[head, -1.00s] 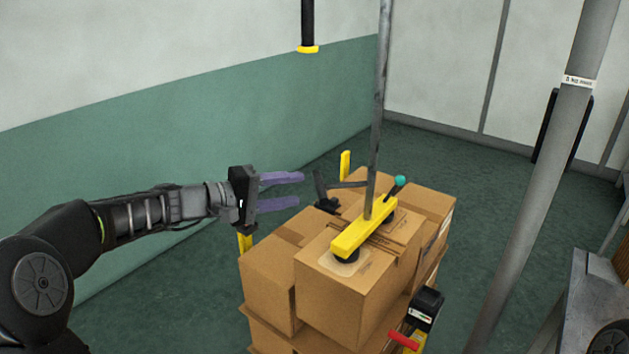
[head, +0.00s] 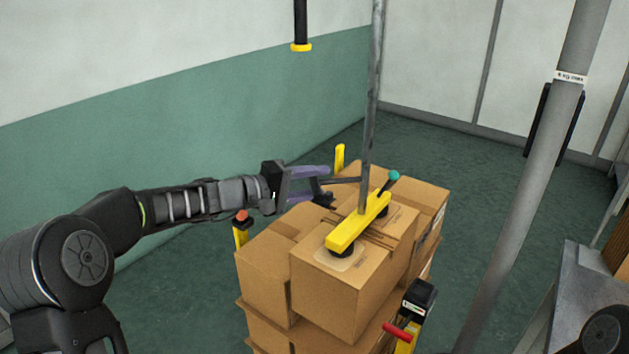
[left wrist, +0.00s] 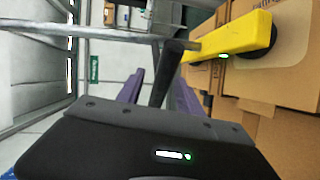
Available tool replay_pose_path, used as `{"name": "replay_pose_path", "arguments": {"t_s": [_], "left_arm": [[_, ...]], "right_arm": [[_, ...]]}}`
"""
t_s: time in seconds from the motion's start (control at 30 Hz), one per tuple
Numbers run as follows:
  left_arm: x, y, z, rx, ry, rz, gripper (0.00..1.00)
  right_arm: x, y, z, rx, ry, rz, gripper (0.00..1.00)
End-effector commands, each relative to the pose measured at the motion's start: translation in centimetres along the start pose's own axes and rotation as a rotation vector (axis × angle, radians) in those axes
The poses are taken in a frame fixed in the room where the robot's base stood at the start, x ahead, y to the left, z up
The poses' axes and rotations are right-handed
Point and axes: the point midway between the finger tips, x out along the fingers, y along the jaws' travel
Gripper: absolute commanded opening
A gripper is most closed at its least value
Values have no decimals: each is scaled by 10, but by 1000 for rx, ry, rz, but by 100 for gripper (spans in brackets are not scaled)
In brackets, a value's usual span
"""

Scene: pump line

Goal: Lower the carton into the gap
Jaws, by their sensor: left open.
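The carton (head: 338,298) hangs from or rests under a yellow suction bar (head: 345,232) with dark cups on its top. It sits among other cartons on the stack, its top a little above the left neighbour. The gap and the carton's underside are hidden. A grey pole rises from the bar, and a black handle (left wrist: 171,72) reaches out from it to the left. My left gripper (head: 325,184) is open at this handle. In the left wrist view the handle stands between the purple fingers; contact is unclear. My right gripper is out of view.
A teal-knobbed lever (head: 393,177) stands on the bar. A box with a red handle (head: 397,331) stands at the stack's front right. Yellow posts (head: 240,231) stand around the stack. A thick grey column (head: 530,170) and a metal table (head: 578,285) are on the right.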

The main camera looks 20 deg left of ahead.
Motion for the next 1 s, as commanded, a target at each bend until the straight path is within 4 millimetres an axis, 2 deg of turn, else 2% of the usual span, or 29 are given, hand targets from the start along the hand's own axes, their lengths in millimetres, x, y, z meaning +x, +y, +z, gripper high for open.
{"name": "replay_pose_path", "arguments": {"t_s": [0.13, 0.63, 1.0], "left_arm": [[0, 0, 0, 0, 0, 0, 42], [0, -1, 0, 0, 0, -1, 1], [-1, -1, 0, 0, 0, -2, 0]], "right_arm": [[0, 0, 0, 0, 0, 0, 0], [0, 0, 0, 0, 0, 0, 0], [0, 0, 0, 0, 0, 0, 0]]}}
